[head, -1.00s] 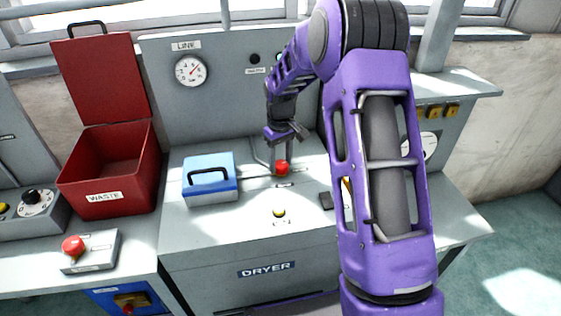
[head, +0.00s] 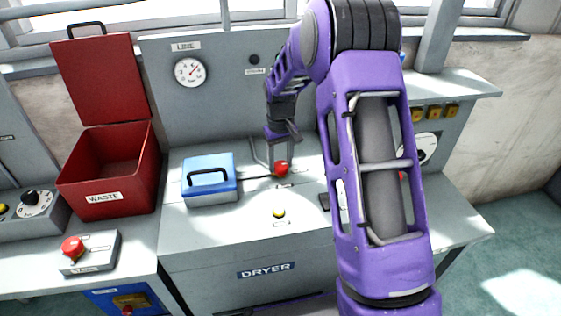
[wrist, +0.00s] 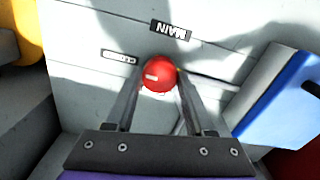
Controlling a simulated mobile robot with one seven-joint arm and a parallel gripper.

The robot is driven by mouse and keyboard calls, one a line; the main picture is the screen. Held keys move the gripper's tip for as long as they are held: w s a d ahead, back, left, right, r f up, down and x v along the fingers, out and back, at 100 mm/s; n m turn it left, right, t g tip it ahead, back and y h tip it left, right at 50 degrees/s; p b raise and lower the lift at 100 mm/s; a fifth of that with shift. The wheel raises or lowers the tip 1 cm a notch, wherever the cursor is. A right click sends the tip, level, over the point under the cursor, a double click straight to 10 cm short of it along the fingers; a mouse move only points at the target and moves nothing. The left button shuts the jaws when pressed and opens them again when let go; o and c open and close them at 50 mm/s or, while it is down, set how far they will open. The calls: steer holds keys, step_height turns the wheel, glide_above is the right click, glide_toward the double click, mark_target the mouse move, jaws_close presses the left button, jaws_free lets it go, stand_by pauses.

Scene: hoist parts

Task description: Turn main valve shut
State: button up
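The main valve shows as a red round knob (head: 282,169) on the grey dryer top, right of the blue box. In the wrist view the red knob (wrist: 158,74) sits between my two fingertips, close against both, beside a MAIN label (wrist: 170,30) that appears upside down. My gripper (head: 282,158) points down over the knob and looks shut on it. A thin bar (wrist: 212,80) runs from near the knob toward the blue box. The valve's base is hidden under the knob and fingers.
The blue box (head: 209,190) with a black handle stands just left of the valve. A yellow-topped button (head: 279,213) sits in front. An open red WASTE bin (head: 105,195) stands farther left. A LINE gauge (head: 190,72) hangs on the back panel.

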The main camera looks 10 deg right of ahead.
mark_target(280, 164)
steer(key=o, duration=0.4)
steer(key=shift+o, duration=0.2)
step_height(280, 164, up, 18)
steer(key=p, duration=0.1)
steer(key=shift+f, duration=0.25)
